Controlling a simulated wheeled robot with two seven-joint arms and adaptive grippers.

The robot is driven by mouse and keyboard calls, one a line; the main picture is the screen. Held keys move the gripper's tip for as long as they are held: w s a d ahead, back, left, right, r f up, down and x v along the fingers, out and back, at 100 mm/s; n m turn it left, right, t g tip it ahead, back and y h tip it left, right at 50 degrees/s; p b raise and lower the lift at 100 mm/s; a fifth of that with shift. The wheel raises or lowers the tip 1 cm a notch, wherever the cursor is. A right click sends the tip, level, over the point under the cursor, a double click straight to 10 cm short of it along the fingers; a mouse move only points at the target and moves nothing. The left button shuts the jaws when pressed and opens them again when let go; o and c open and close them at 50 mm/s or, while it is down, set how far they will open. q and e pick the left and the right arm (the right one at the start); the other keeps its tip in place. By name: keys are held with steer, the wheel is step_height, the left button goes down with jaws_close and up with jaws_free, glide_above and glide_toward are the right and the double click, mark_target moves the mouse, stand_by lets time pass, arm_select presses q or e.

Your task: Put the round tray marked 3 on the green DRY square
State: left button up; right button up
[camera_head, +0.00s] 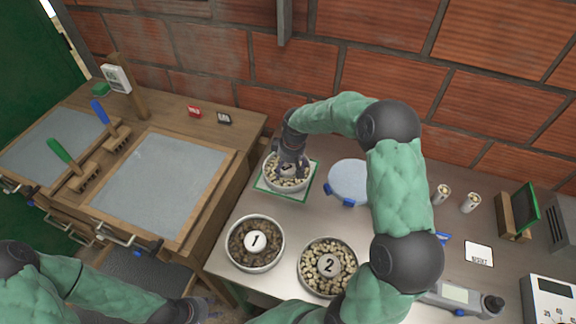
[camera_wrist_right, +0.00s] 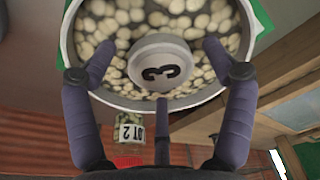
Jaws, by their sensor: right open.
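The round tray marked 3 (camera_head: 286,190) holds pale beans and sits on the green-bordered square (camera_head: 277,195) on the metal bench; any lettering on the square is hidden. In the right wrist view the tray's rim (camera_wrist_right: 67,42) and its central knob marked 3 (camera_wrist_right: 161,68) are close below me. My right gripper (camera_head: 290,166) is over the tray, its fingers open and spread around the knob (camera_wrist_right: 161,66), with gaps showing. My left gripper (camera_head: 188,311) is low at the bottom left, away from the tray; its fingers are not clear.
Tray 1 (camera_head: 232,262) with dark beans and tray 2 (camera_head: 306,277) stand at the bench front. A wooden table (camera_head: 214,219) is left.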

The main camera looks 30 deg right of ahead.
mark_target(292, 171)
step_height(292, 171, up, 12)
steer(key=s+p, duration=0.1)
steer(key=p, duration=0.1)
steer(key=shift+s+d, duration=0.3)
steer(key=shift+s, duration=0.05)
